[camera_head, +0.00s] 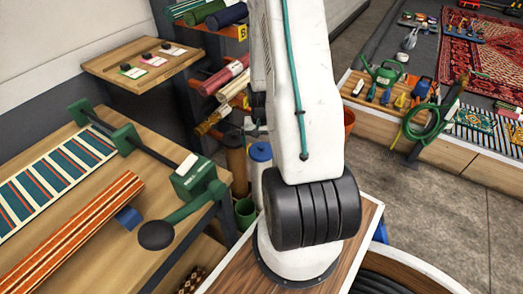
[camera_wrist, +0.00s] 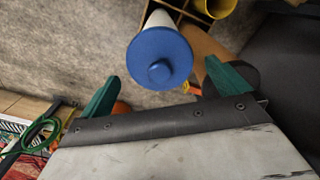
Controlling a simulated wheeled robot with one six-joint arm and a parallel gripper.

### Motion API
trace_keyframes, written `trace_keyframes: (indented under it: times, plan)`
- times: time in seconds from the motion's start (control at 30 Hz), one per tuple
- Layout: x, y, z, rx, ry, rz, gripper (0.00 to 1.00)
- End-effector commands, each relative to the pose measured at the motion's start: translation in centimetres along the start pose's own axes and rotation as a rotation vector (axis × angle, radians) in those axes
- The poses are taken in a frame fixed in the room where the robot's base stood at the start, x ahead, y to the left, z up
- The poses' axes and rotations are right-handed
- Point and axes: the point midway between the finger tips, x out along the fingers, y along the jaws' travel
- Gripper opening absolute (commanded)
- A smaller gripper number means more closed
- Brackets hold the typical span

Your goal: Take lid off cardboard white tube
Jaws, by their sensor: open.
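The cardboard white tube (camera_wrist: 159,18) shows in the wrist view with a round blue lid (camera_wrist: 160,58) on its end. The lid has a small blue knob at its middle. In the head view the blue lid (camera_head: 260,152) caps the white tube (camera_head: 258,176), which stands upright just left of my arm, partly hidden by it. My gripper (camera_wrist: 157,88) is open, its two green fingers spread apart. In the wrist view the lid appears between and beyond the fingers, with no visible contact. My gripper is hidden behind my arm in the head view.
A brown tube (camera_head: 236,165) and a green tube (camera_head: 245,212) stand close beside the white tube. A yellow tube (camera_wrist: 219,8) is near it in the wrist view. A workbench (camera_head: 130,178) with a green clamp (camera_head: 192,176) fills the left. Grey floor (camera_head: 420,210) lies open at right.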

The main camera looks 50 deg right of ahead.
Motion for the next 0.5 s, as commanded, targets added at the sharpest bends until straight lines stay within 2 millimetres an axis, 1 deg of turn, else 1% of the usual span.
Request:
trace_keyframes:
  times: [0.03,0.1,0.2,0.3,0.47,0.5]
  plan:
    - [0.9,0.1,0.1,0.000,-0.004,0.001,1.00]
    - [1.9,0.1,0.1,0.000,-0.004,0.001,1.00]
    - [2.9,0.1,0.1,-0.001,-0.003,0.000,1.00]
    - [3.2,0.1,0.0,-0.001,-0.001,0.000,1.00]
    - [3.2,0.1,0.0,-0.001,0.000,0.000,1.00]
    - [3.1,0.1,0.0,-0.001,0.000,0.000,0.97]
